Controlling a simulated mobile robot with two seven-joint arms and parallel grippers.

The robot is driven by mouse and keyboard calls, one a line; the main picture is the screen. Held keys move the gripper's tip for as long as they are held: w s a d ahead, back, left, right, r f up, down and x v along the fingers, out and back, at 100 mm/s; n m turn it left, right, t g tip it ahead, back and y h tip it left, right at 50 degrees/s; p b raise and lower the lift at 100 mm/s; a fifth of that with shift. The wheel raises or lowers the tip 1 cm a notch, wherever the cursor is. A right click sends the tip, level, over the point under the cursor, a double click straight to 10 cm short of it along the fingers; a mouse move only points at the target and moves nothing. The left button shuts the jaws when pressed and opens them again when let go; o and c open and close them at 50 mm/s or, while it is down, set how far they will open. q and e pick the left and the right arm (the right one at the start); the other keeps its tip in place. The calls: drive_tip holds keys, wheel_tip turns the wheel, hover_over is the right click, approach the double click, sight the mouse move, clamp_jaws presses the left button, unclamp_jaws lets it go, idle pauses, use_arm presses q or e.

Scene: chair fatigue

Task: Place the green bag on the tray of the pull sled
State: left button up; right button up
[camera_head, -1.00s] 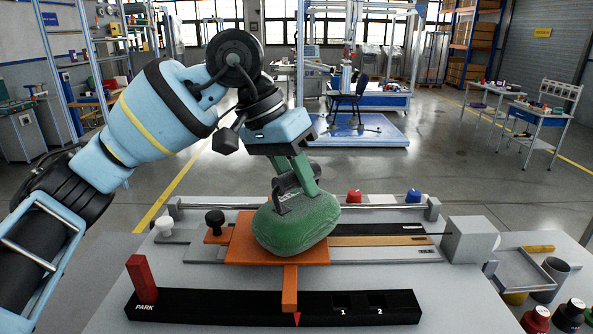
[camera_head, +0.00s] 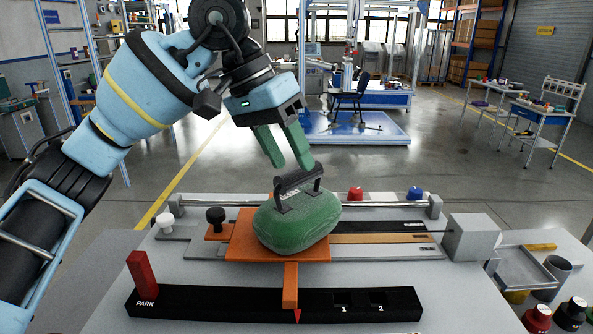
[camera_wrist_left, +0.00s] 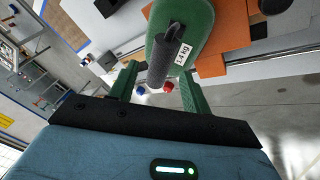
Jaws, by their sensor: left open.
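The green bag (camera_head: 297,222) sits on the orange tray (camera_head: 240,240) of the pull sled, its dark handle (camera_head: 299,182) standing up on top. My left gripper (camera_head: 286,162) is open and empty just above the handle, apart from it in the head view. In the left wrist view, the bag (camera_wrist_left: 192,22) and its handle with a white label (camera_wrist_left: 183,53) lie ahead of my open left fingers (camera_wrist_left: 158,85). The orange tray (camera_wrist_left: 228,45) shows beside the bag there. My right gripper is not in view.
A black bar marked PARK, 1 and 2 (camera_head: 230,306) with a red block (camera_head: 143,276) lies in front of the sled. A grey block (camera_head: 470,240) stands right of the rails. Red (camera_head: 355,193) and blue (camera_head: 415,193) knobs stand behind. A wire basket (camera_head: 525,270) is at right.

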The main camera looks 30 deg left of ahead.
use_arm(q)
drive_tip(key=v, duration=0.8)
